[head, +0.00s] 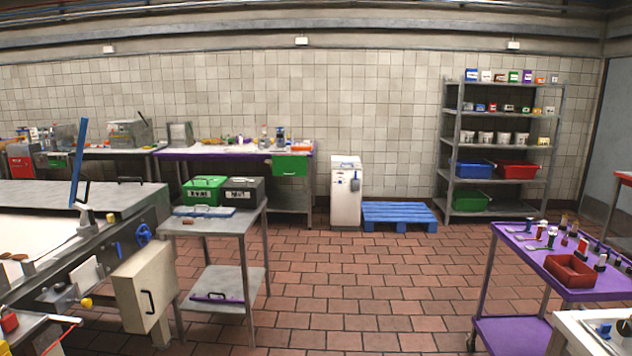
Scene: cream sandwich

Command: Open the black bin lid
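The black bin (238,198) is a dark box with a white label on its front, too small to read surely. It stands on the small grey metal table (232,226) left of the middle in the head view. Its dark lid (241,183) appears closed on top. A green bin (200,198) with a green lid and a label stands directly to its left. Neither of my grippers shows in the head view.
A blue flat item (205,212) lies in front of the bins. A cream box with a handle (146,287) juts out left of the table. A purple cart (585,285) stands at right. The brick floor (350,290) between is clear.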

